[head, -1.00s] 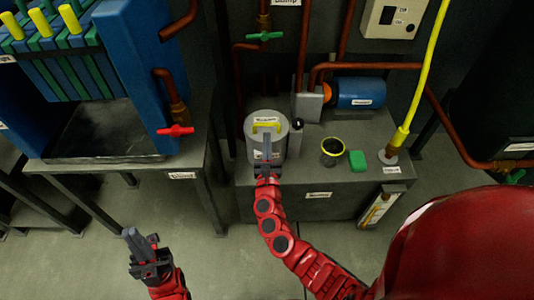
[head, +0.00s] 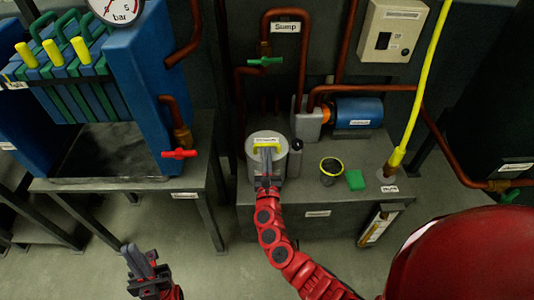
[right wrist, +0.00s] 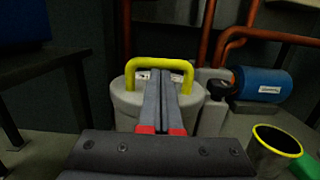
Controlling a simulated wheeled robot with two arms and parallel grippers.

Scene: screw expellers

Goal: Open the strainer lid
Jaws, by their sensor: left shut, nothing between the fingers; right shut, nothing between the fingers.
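The strainer is a grey cylinder (head: 281,165) with a yellow handle (head: 266,145) on its flat lid (head: 282,144), standing on the grey bench. The lid sits on the cylinder. My right gripper (head: 266,154) is shut, its fingers pointing at the handle from the front. In the right wrist view the yellow handle (right wrist: 132,72) arches behind the fingertips (right wrist: 159,72), which hide part of the lid. I cannot tell whether the fingertips touch the handle. My left gripper (head: 136,252) is shut and empty, low at the left, away from the strainer.
A dark cup with a yellow rim (head: 331,178) and a green block (head: 355,180) stand right of the strainer. Behind are copper pipes (head: 288,12) and a blue motor (head: 358,112). A blue filter press (head: 135,75) with a red valve (head: 180,153) stands left.

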